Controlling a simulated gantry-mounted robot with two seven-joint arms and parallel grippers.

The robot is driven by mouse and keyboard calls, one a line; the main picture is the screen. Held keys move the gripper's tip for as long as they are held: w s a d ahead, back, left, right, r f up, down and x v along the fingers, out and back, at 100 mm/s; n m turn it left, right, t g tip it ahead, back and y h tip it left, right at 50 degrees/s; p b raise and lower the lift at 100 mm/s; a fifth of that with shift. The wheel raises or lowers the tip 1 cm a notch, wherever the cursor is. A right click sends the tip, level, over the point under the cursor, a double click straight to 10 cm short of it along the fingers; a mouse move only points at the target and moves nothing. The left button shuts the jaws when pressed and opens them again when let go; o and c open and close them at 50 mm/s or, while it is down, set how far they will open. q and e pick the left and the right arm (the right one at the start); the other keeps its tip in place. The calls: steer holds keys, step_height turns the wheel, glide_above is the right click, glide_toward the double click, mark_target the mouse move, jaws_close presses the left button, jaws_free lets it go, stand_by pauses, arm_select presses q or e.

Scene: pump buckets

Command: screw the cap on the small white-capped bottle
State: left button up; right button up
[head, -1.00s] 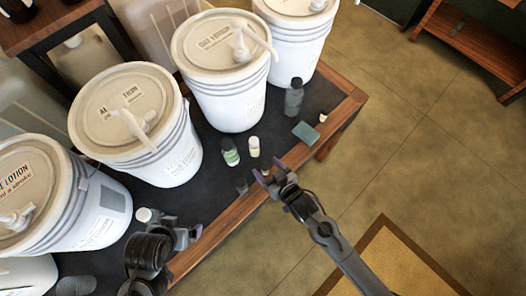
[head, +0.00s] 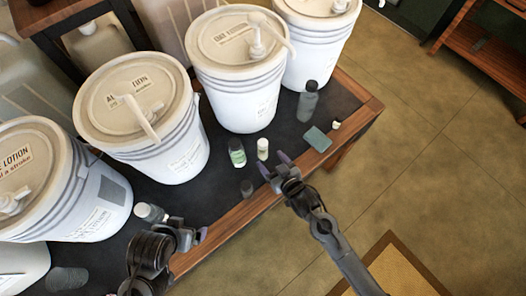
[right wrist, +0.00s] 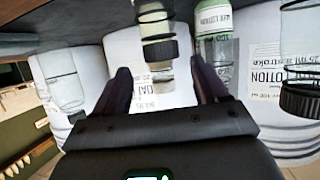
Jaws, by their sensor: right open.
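A small bottle with a pale cap and pale label (head: 262,149) stands upright on the dark tabletop, and a green-labelled bottle (head: 237,153) stands just left of it. My right gripper (head: 276,165) is open and empty at the table's front edge, just in front of the pale bottle and apart from it. In the right wrist view, the fingers (right wrist: 160,85) are spread, with the pale bottle between them in the background. A bottle with a whitish cap (head: 149,213) is beside my left gripper (head: 200,236); whether that gripper touches anything is unclear.
Large white pump buckets (head: 236,100) line the back. A grey bottle (head: 307,102), a teal block (head: 317,139) and a small pale item (head: 335,125) are at the right.

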mark_target(265, 153)
arm_select(q)
steer(key=shift+a+f, duration=0.15)
arm_select(e)
steer(key=x, duration=0.3)
steer(key=shift+w+a, duration=0.2)
steer(key=shift+w, duration=0.1)
steer(key=shift+f, duration=0.1)
arm_select(q)
steer(key=shift+f+b, duration=0.2)
steer(key=shift+b, duration=0.1)
arm_select(e)
steer(key=shift+r+x, duration=0.1)
steer(key=shift+x, duration=1.2)
steer(key=shift+r+x, duration=0.15)
steer(key=shift+x, duration=1.15)
steer(key=shift+w, duration=0.15)
steer(key=shift+c, duration=1.2)
steer(key=c, duration=1)
steer(key=shift+r, duration=0.2)
